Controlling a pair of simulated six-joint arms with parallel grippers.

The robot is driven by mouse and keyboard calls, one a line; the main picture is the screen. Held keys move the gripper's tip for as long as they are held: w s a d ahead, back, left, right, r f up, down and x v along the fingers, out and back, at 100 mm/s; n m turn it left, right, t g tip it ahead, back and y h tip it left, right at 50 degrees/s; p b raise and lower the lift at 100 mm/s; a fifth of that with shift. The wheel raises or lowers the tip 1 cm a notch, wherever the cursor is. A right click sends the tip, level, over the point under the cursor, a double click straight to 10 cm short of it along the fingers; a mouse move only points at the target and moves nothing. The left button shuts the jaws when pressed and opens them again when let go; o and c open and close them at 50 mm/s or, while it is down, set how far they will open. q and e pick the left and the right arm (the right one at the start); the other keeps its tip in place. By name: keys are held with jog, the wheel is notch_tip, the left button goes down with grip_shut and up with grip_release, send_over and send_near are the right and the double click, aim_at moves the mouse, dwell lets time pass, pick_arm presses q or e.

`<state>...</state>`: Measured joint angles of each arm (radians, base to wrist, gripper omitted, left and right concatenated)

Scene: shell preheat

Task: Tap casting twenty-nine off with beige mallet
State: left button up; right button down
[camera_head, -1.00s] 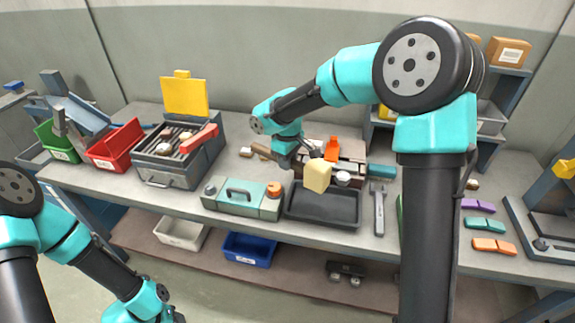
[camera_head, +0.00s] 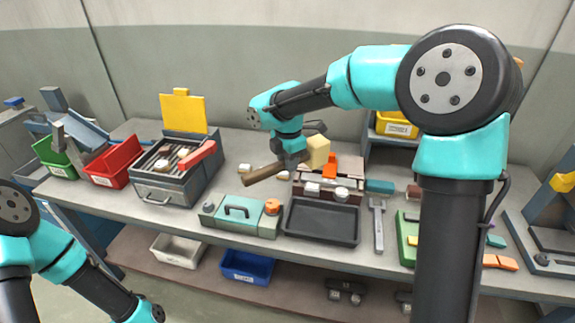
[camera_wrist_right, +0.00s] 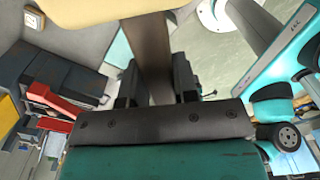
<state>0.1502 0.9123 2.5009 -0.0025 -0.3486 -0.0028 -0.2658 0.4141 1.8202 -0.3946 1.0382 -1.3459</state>
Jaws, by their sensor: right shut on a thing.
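My right gripper (camera_head: 290,158) is shut on the brown wooden handle (camera_head: 262,174) of the beige mallet. The mallet's beige block head (camera_head: 318,151) is raised above a brown block-like fixture (camera_head: 350,193) at the middle of the bench. The handle slopes down to the left. In the right wrist view the handle (camera_wrist_right: 148,50) runs between the fingers (camera_wrist_right: 157,88), and the beige head (camera_wrist_right: 90,10) fills the top edge. White pieces (camera_head: 312,188) and an orange part (camera_head: 330,166) sit at the fixture. No number is readable, so I cannot tell which is casting twenty-nine.
A black tray (camera_head: 320,238) lies in front of the fixture, with a teal-lidded box (camera_head: 230,224) to its left and a grey tool (camera_head: 378,224) to its right. A grill-like heater (camera_head: 165,188) with a raised yellow panel (camera_head: 183,113) stands left. Red (camera_head: 125,153) and green bins stand beyond it.

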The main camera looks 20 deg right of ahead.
jog(key=shift+r+n, duration=0.2)
jog(key=shift+n, duration=0.1)
jog(key=shift+f, duration=0.15)
jog(key=shift+f, duration=2.85)
notch_tip(320, 180, down, 7)
jog(key=shift+f, duration=0.15)
notch_tip(320, 180, up, 11)
jog(key=shift+r, duration=0.1)
